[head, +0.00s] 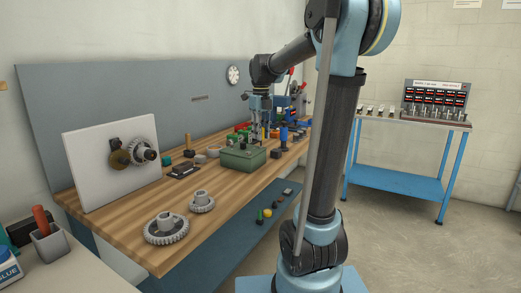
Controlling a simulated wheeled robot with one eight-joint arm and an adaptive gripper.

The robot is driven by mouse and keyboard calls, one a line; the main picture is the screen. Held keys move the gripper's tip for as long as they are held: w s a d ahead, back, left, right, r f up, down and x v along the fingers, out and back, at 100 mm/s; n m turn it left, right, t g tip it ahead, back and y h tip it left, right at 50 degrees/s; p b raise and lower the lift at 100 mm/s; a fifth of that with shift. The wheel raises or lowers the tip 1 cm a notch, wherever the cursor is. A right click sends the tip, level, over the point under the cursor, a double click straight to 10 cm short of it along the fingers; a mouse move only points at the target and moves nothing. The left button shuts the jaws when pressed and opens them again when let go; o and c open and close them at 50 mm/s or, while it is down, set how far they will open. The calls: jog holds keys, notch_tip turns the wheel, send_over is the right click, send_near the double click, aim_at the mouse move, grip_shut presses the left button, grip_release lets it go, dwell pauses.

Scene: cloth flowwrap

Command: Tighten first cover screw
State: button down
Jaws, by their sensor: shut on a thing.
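A green metal box (243,158) with a cover stands on the wooden workbench (225,195), near its middle. My arm reaches over the bench from the right, and my gripper (260,118) points down above the box. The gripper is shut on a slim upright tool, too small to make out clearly. Whether the tool's tip touches the box cannot be told. The cover screws are too small to pick out at this distance.
Two grey gears, one large (167,228) and one small (201,201), lie at the bench's near end. A white panel (100,165) with mounted gears stands at the left. Several small parts crowd the bench behind the box. A blue table (392,180) stands at the right.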

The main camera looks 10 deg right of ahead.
jog(key=shift+r, duration=0.2)
jog(key=shift+r, duration=1.85)
